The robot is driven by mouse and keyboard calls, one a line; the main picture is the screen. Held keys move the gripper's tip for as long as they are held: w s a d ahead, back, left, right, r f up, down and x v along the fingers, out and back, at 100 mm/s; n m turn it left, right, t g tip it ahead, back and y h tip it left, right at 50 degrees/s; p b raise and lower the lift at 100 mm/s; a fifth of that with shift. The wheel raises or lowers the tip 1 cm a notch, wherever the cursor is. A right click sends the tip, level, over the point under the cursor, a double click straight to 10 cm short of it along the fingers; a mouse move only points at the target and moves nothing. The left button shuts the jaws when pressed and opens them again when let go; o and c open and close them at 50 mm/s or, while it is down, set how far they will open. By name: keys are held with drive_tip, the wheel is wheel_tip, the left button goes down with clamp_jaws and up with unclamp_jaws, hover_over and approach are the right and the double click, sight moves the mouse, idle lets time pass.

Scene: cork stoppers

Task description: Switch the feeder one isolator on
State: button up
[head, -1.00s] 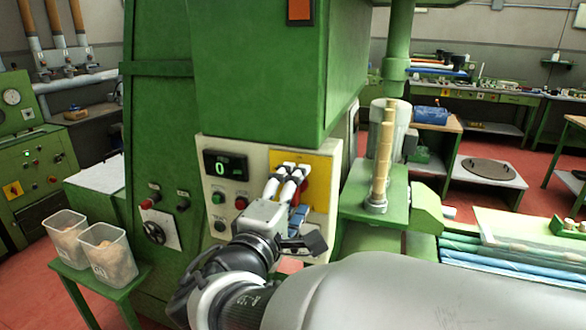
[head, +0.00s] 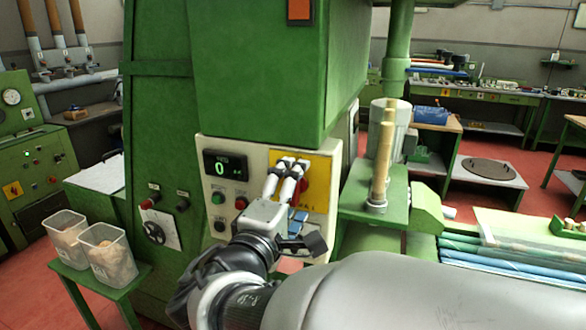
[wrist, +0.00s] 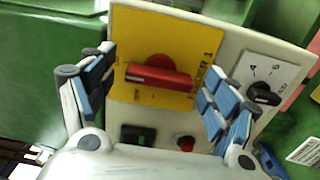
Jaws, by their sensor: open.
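The feeder one isolator is a red bar handle (wrist: 158,76) on a round red hub, mounted on a yellow plate (wrist: 190,32) with partly readable "FEEDER 1" lettering. In the wrist view the bar lies roughly crosswise, tilted slightly down to the right. My gripper (wrist: 168,88) is open, with one blue-padded finger beyond each end of the bar; I see no clear contact. In the head view my gripper (head: 285,168) is in front of the yellow plate (head: 322,172) and hides most of the handle.
The cream panel also carries a display (head: 226,165) showing 0, a green button (head: 216,198), a red button (head: 241,202) and a black rotary knob (wrist: 263,93). The green machine housing (head: 260,80) overhangs the panel. Tubs (head: 108,252) stand on a stand at left.

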drive_tip(key=v, duration=0.7)
drive_tip(key=shift+s, duration=0.25)
